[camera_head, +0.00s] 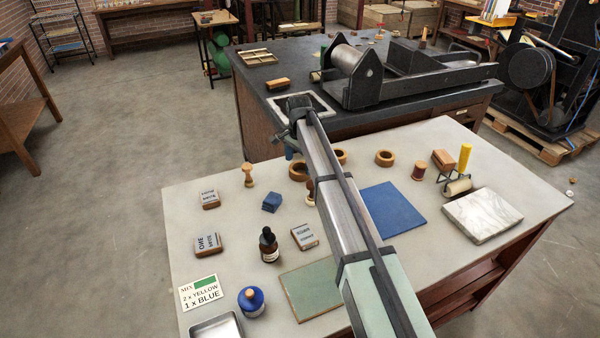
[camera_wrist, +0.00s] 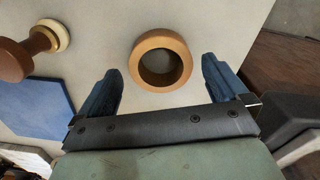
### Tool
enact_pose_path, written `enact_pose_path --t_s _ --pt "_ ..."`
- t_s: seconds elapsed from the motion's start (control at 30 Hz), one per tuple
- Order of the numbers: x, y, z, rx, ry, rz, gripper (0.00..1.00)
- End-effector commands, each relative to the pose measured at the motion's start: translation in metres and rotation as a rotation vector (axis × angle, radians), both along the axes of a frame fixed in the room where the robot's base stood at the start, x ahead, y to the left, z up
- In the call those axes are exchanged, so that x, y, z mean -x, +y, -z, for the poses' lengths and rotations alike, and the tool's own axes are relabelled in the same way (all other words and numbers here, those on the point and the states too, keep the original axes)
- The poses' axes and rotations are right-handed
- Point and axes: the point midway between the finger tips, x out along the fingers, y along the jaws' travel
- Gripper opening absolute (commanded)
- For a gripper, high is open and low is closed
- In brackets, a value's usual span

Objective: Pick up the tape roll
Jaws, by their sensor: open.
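A tan tape roll (camera_wrist: 139,62) lies flat on the pale tabletop in the wrist view, hole facing up. My gripper (camera_wrist: 161,66) is open and empty, with its two blue fingers on either side of the roll in that picture. The roll appears below the fingers and apart from them.
A dark-handled stamp (camera_wrist: 22,58) and a blue flat piece (camera_wrist: 35,105) lie left of the roll in the wrist view. In the head view, a blue sheet (camera_head: 392,208), a marble slab (camera_head: 482,215) and a dark bottle (camera_head: 268,245) occupy the table. A press (camera_head: 390,75) stands behind.

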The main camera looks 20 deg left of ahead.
Motion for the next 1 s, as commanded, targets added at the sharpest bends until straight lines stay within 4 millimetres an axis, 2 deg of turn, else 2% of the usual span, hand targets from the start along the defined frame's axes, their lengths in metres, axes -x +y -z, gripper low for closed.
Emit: enact_pose_path --t_s 0.23,0.5,0.9,1.0 --pt "0.003 0.001 0.032 0.0 0.0 0.001 1.0" --pt "0.002 0.001 0.035 -0.001 -0.002 0.001 1.0" --pt "0.002 0.001 0.035 0.0 -0.001 0.001 0.62" --pt "0.002 0.001 0.035 0.0 -0.001 0.001 0.56"
